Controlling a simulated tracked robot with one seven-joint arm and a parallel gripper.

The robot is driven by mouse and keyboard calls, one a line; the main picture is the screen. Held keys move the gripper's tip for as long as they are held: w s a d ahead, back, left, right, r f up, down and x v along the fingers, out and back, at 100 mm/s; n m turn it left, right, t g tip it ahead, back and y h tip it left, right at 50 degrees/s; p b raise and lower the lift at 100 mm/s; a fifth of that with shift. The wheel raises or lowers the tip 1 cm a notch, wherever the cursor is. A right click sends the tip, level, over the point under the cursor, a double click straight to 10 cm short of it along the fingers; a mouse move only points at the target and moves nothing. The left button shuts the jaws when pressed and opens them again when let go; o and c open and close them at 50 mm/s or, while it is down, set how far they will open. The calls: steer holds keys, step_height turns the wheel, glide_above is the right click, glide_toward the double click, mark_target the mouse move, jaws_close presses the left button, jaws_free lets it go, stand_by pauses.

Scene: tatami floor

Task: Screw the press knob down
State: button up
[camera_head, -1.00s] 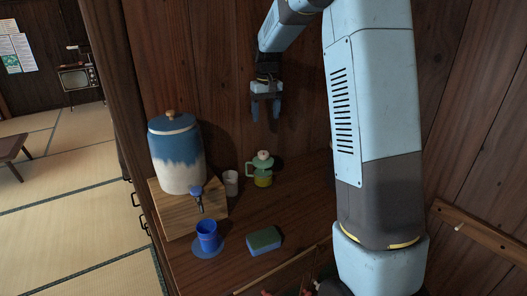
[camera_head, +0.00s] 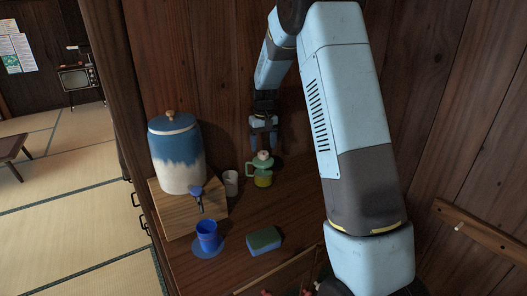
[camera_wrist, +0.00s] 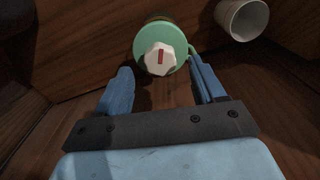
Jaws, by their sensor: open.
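The press knob (camera_wrist: 160,58) is white with a red mark. It sits on the green lid (camera_wrist: 148,37) of a small press jug, seen from above in the wrist view. In the head view the knob (camera_head: 263,155) tops the jug (camera_head: 263,178), which has a green handle on its left and yellow-green contents. My gripper (camera_head: 263,132) is open and empty, pointing down above and just behind the jug. In the wrist view my gripper's two blue fingers (camera_wrist: 160,75) are spread on either side below the knob, which lies near the line between their tips. I cannot tell their height relative to the knob.
A white cup (camera_head: 231,183) stands close left of the jug; it also shows in the wrist view (camera_wrist: 243,18). A blue-and-cream dispenser (camera_head: 178,160) stands on a wooden stand (camera_head: 172,217). A blue cup (camera_head: 207,236) and a sponge (camera_head: 264,240) are in front. The wall is close behind.

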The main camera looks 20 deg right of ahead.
mark_target(263, 153)
steer(key=shift+f, duration=1.6)
steer(key=shift+c, duration=0.3)
steer(key=c, duration=1)
steer(key=shift+m, duration=0.4)
steer(key=m, duration=0.5)
steer(key=shift+a+m, duration=0.1)
steer(key=shift+m, duration=0.3)
steer(key=o, duration=1.1)
steer(key=shift+c, duration=0.2)
